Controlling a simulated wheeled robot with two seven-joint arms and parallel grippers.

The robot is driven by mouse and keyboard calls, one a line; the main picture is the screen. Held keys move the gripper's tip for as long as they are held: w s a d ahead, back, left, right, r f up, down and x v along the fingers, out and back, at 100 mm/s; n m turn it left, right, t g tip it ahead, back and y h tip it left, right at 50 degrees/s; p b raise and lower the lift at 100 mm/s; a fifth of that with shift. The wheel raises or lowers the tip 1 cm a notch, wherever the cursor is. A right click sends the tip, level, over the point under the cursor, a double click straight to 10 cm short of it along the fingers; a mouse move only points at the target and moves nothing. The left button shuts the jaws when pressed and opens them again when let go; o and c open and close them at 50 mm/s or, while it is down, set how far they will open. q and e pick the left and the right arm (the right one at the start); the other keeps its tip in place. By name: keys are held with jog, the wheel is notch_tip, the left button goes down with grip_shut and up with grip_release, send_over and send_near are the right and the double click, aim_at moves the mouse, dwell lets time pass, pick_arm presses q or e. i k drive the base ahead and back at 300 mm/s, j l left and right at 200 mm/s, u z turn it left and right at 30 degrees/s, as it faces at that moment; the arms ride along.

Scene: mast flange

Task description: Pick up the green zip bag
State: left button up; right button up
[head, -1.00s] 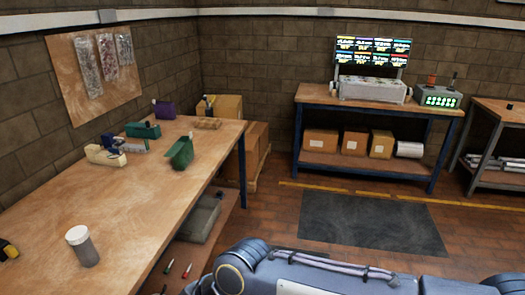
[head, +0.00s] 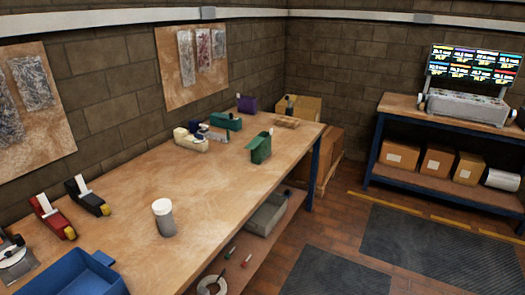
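A dark green upright item (head: 260,148) stands near the right edge of the long wooden workbench (head: 190,195), toward its far end. It has a small white tab at its top and may be the green zip bag; I cannot make out a zip. Another green item (head: 222,121), lower and longer, lies behind it to the left, close to the wall. It looks more like a tape dispenser. Neither of my grippers shows in the head view.
A cream dispenser (head: 190,140), a purple item (head: 247,104) and a white-lidded jar (head: 164,217) stand on the bench. Red (head: 53,216) and black (head: 88,196) dispensers and a blue tray (head: 75,275) are nearer left. Dark mats lie on the floor.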

aim_at(260, 147)
jog(key=i+l+u, duration=0.1)
jog(key=u, duration=0.75)
jog(key=i+l+u, duration=0.45)
jog(key=l, duration=0.2)
jog(key=l+u, duration=0.2)
jog(key=i+l+u, duration=0.25)
jog(key=l, duration=0.25)
jog(key=i+l, duration=0.1)
jog(key=l, duration=0.55)
jog(key=i+l, duration=0.1)
jog(key=l, duration=0.55)
jog(key=i+l+u, duration=0.1)
jog(key=l, duration=0.6)
